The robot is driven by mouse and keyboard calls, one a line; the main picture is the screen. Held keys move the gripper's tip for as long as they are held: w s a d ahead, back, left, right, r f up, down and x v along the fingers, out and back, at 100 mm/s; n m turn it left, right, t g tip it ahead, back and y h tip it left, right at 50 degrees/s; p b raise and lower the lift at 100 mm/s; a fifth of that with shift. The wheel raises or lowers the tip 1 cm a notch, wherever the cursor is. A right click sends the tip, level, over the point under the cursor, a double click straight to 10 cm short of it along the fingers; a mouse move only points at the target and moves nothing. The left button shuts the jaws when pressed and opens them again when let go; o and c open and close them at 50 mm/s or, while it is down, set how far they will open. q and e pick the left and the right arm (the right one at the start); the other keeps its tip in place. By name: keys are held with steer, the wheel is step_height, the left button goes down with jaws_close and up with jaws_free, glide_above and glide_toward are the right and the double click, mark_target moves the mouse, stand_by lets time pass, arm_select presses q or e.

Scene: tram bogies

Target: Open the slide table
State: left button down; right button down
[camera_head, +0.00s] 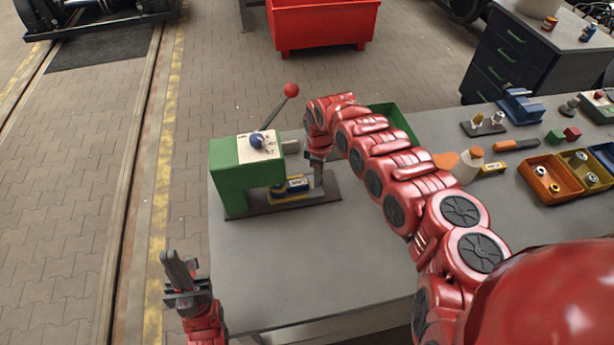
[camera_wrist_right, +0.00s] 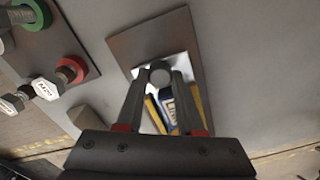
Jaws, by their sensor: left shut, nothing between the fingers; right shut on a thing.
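The green press-like device (camera_head: 240,172) stands on a brown base plate (camera_head: 300,197) near the left end of the table. Low on this plate, beside the green body, lies the slide table with a yellow and blue piece (camera_head: 291,186) on it. My right gripper (camera_head: 318,178) reaches down at the plate's right part. In the right wrist view its fingers are shut on a round grey knob (camera_wrist_right: 160,74), with the slide's pale surface and the yellow and blue piece (camera_wrist_right: 168,103) just behind. My left gripper (camera_head: 176,262) is shut and empty, off the table's left front corner.
A lever with a red ball (camera_head: 290,90) rises behind the green body. A green bin (camera_head: 393,122) stands behind my right arm. Small bins (camera_head: 549,180) and tools fill the table's right side. The grey tabletop (camera_head: 300,270) in front of the device is clear.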

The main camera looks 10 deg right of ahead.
steer(key=d+b, duration=0.1)
steer(key=d, duration=0.7)
steer(key=shift+d+f+b, duration=0.1)
steer(key=shift+d+b, duration=0.2)
steer(key=shift+d, duration=0.35)
steer(key=c, duration=0.5)
jaws_free()
step_height(320, 180, up, 18)
steer(key=p, duration=0.7)
steer(key=shift+f+p, duration=0.2)
steer(key=shift+p, duration=0.2)
